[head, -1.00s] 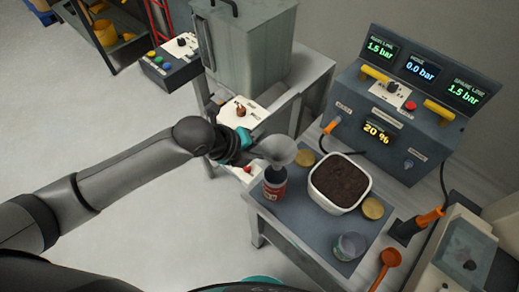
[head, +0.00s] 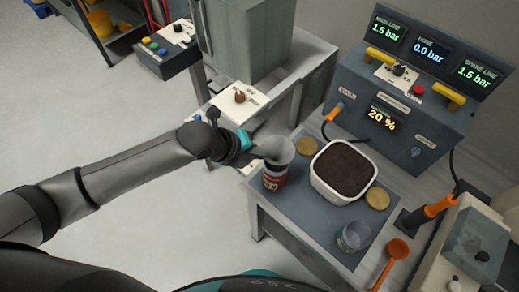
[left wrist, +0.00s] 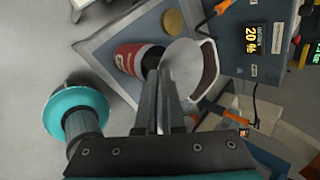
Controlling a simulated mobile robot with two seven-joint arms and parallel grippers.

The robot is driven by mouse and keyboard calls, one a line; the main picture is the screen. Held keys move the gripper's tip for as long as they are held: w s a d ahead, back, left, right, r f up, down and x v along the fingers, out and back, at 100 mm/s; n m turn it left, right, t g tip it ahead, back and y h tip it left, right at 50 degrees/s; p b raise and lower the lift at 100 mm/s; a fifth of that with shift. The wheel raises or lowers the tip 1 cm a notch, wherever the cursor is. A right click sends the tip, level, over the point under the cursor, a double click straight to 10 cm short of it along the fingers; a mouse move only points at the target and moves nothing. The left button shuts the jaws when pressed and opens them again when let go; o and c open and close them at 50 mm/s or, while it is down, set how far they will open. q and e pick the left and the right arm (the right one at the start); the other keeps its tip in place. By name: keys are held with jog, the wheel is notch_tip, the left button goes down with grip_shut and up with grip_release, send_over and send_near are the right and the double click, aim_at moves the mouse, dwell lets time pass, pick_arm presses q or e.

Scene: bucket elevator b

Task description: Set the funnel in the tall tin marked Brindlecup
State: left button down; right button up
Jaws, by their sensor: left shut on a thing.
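My left gripper (head: 255,152) is shut on the grey funnel (head: 277,149), holding it by its side. The funnel is upright over the mouth of a tall red tin (head: 273,180) standing on the grey mat. Its lower part overlaps the tin's dark mouth; I cannot tell whether the spout is inside. The tin's lettering is too small to read. In the left wrist view the gripper fingers (left wrist: 164,85) meet the funnel (left wrist: 187,65), and the red tin (left wrist: 129,58) lies just left of it. My right gripper is not in view.
A white tub of dark soil (head: 318,183) stands right of the tin, with brass-coloured lids (head: 307,146) nearby. A short grey tin (head: 354,237) and an orange scoop (head: 398,249) are near the front. A gauge panel (head: 400,100) stands behind.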

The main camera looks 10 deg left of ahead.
pick_arm(q)
jog(key=shift+f+b, duration=1.25)
jog(key=shift+f, duration=0.75)
jog(key=c, duration=0.9)
grip_release()
jog(key=shift+c, duration=0.2)
notch_tip(320, 180, up, 8)
jog(key=p, duration=0.8)
